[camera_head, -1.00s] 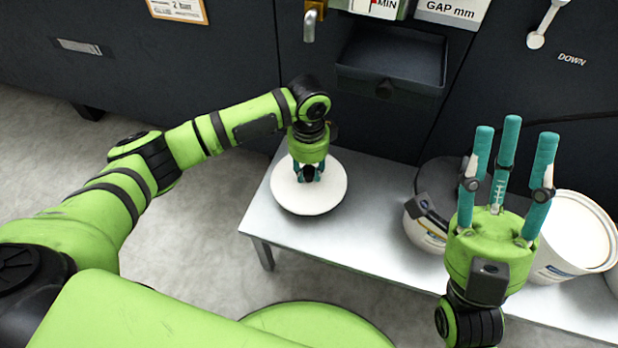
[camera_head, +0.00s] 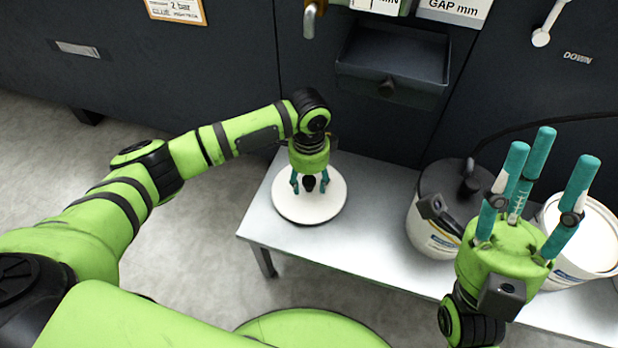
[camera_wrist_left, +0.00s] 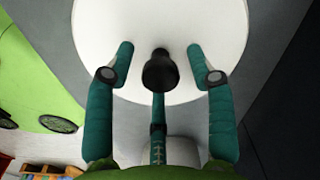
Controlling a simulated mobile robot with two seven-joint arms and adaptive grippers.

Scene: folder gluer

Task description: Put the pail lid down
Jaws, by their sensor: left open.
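The pail lid (camera_head: 317,209) is a white disc with a black knob (camera_head: 309,183). It lies flat on the left end of the metal table (camera_head: 375,243). My left gripper (camera_head: 309,188) is just above the lid with its teal fingers spread around the knob. In the left wrist view the fingers (camera_wrist_left: 160,70) stand apart from the knob (camera_wrist_left: 159,72), and the white lid (camera_wrist_left: 160,25) fills the top. My right gripper (camera_head: 543,165) is raised at the right over the table, its teal fingers pointing up, spread and empty.
A pail with a dark top (camera_head: 432,228) and a black hose stands behind my right gripper. An open white pail (camera_head: 582,232) stands to its right, partly hidden. The dark machine with a tray (camera_head: 392,68) rises behind the table. The table middle is clear.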

